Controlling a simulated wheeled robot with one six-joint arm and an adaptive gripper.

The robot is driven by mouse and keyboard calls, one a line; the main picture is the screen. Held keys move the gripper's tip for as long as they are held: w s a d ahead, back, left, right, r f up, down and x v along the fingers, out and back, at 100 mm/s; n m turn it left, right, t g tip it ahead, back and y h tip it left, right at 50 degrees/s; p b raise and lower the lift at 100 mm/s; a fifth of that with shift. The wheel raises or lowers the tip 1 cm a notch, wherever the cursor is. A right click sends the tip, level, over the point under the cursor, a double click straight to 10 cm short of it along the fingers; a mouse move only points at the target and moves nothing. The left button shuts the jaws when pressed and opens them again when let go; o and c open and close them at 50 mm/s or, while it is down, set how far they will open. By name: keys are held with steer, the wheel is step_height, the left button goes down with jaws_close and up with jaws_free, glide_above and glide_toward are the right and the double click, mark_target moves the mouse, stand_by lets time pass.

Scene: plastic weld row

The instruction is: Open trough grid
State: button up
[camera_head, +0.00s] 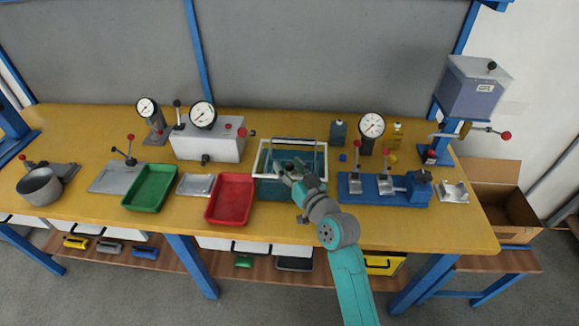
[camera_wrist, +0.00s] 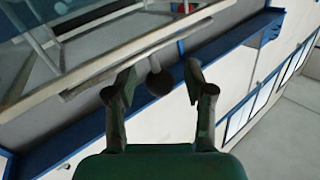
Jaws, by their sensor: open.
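The trough (camera_head: 262,186) is a clear, bluish tank with a pale rim, standing at the middle of the yellow bench. The pale frame of its grid (camera_head: 267,157) shows at the top; my gripper hides part of it, and I cannot tell its exact angle. In the wrist view a pale bar (camera_wrist: 105,68) crosses at upper left, with a dark round knob (camera_wrist: 160,83) below it. My gripper (camera_head: 288,172) is over the trough's near part. In the wrist view its fingers (camera_wrist: 160,75) are apart on either side of the knob, without visible contact.
A red tray (camera_head: 231,197) and a green tray (camera_head: 150,187) stand left of the trough. A blue clamp fixture (camera_head: 360,190) stands close on the right. Gauges and a white box (camera_head: 208,143) stand behind left. The bench's front edge is near.

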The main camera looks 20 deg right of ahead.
jaws_close()
steer(key=shift+r, duration=0.1)
